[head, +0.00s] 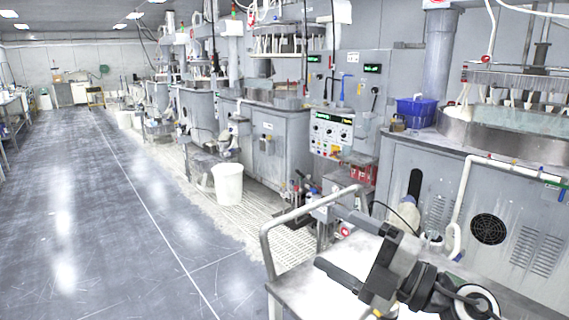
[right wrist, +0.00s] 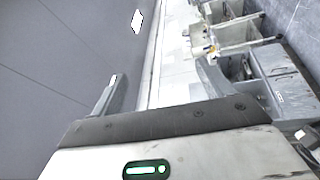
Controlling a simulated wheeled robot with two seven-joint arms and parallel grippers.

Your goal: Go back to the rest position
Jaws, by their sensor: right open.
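My right gripper (head: 330,238) is at the lower right of the head view, its two dark fingers pointing left and spread apart. It is open, with nothing seen between the fingers. It is in front of the grey machine and over the white-topped cart (head: 292,292) in the picture; its height above the cart is hard to tell. In the right wrist view the open fingers (right wrist: 157,85) stand wide apart, with only the distant room behind them. My left gripper is in neither view.
The cart's bent metal handle (head: 290,219) rises close to my right gripper. A grey machine (head: 455,200) stands behind it, with a blue basket (head: 416,112) on top. A white bucket (head: 228,184) stands farther back. The grey floor (head: 110,230) on the left is clear.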

